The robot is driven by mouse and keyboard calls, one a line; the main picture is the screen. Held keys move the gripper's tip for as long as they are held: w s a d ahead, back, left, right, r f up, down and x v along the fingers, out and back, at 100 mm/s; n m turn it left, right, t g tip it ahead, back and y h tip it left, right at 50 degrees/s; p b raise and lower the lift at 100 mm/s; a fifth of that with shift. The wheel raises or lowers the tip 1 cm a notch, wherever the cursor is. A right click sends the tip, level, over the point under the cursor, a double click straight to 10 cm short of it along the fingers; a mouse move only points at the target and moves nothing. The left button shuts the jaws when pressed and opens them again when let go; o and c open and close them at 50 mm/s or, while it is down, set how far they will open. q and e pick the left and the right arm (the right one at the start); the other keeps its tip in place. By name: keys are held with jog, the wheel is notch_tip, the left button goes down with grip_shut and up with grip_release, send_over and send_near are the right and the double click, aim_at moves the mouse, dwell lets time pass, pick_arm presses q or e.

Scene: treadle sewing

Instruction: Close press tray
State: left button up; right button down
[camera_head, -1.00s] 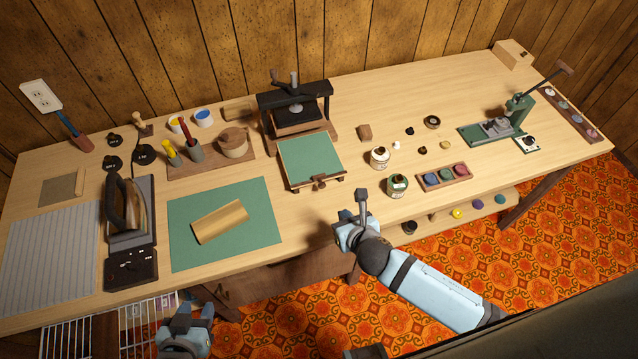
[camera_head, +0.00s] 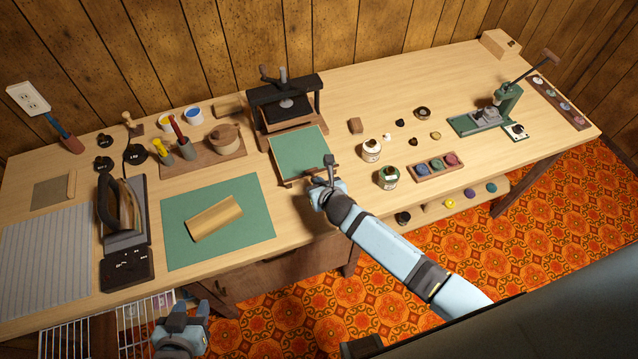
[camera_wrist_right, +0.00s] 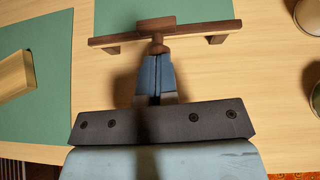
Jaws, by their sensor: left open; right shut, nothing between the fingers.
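The press (camera_head: 284,101) stands at the back of the table, with a dark frame and a screw handle on top. Its tray (camera_head: 299,153), with a green surface, is pulled out toward the table's front. The tray's wooden front bar and knob (camera_wrist_right: 157,41) show in the right wrist view. My right gripper (camera_head: 328,165) is shut and empty at the tray's front edge. In the wrist view its fingertips (camera_wrist_right: 156,58) are at the knob; whether they touch it I cannot tell. My left gripper (camera_head: 187,312) is open, low at the table's front left, away from the press.
A green mat (camera_head: 218,222) with a folded tan piece lies left of the tray. Jars (camera_head: 371,150) and a tray of coloured pots (camera_head: 437,166) stand to the right. An iron (camera_head: 119,204) stands at the left. Bare tabletop lies around the tray.

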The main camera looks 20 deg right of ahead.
aim_at(300, 145)
jog(key=w, duration=0.7)
jog(key=w+b, duration=0.1)
jog(key=w, duration=0.5)
jog(key=shift+w+a+f+b, duration=0.1)
jog(key=shift+w+a+b, duration=0.1)
jog(key=shift+w+b, duration=0.15)
jog(key=shift+w+r, duration=0.25)
jog(key=shift+r, duration=0.1)
jog(key=shift+d+r, duration=0.1)
